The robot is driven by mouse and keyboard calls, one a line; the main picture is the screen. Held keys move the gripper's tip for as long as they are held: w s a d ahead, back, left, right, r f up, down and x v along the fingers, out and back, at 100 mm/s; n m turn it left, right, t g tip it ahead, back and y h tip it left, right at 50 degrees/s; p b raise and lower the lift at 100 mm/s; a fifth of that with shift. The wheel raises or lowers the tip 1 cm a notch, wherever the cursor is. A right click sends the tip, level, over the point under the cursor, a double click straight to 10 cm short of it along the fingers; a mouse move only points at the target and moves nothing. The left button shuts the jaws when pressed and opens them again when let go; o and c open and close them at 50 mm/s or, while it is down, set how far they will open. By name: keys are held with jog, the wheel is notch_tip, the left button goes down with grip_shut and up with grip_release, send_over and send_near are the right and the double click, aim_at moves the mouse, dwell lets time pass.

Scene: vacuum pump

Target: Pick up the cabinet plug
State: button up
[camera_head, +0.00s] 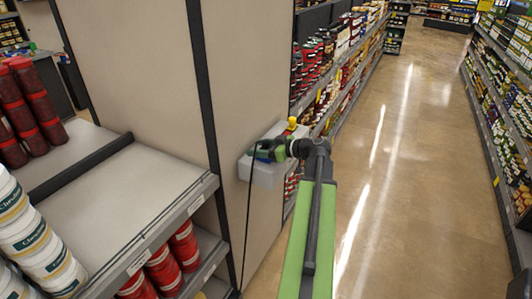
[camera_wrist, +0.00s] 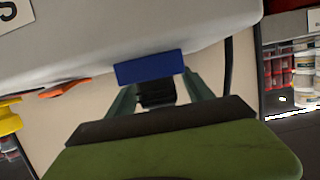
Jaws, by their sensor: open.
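A light grey cabinet (camera_head: 262,176) is beside the beige partition in the head view, and its pale face (camera_wrist: 130,30) fills the top of the wrist view. A blue block (camera_wrist: 150,68), which looks like the cabinet plug, is at the cabinet's lower edge in the wrist view. My gripper (camera_wrist: 160,84) is open, with its two greenish fingers on either side below the block. A dark ribbed piece (camera_wrist: 157,94) shows between the fingers; I cannot tell if it belongs to the plug. In the head view my gripper (camera_head: 263,150) is at the cabinet, and the plug is hard to make out.
A yellow knob (camera_head: 292,122) is on the cabinet, and an orange part (camera_wrist: 65,88) shows beside the block. A black cord (camera_head: 248,215) hangs down by the partition (camera_head: 150,60). A shelf (camera_head: 110,200) with jars stands at left. The aisle floor (camera_head: 400,190) at right is clear.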

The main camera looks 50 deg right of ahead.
jog(key=shift+s, duration=0.1)
grip_shut()
jog(key=shift+r, duration=0.15)
notch_tip(320, 180, up, 4)
jog(key=p, duration=0.4)
jog(key=shift+r+p, duration=0.1)
jog(key=shift+p, duration=0.2)
jog(key=s+d+r+p, duration=0.6)
jog(key=s+d, duration=0.2)
jog(key=shift+s+r, duration=0.25)
jog(key=shift+r, duration=0.05)
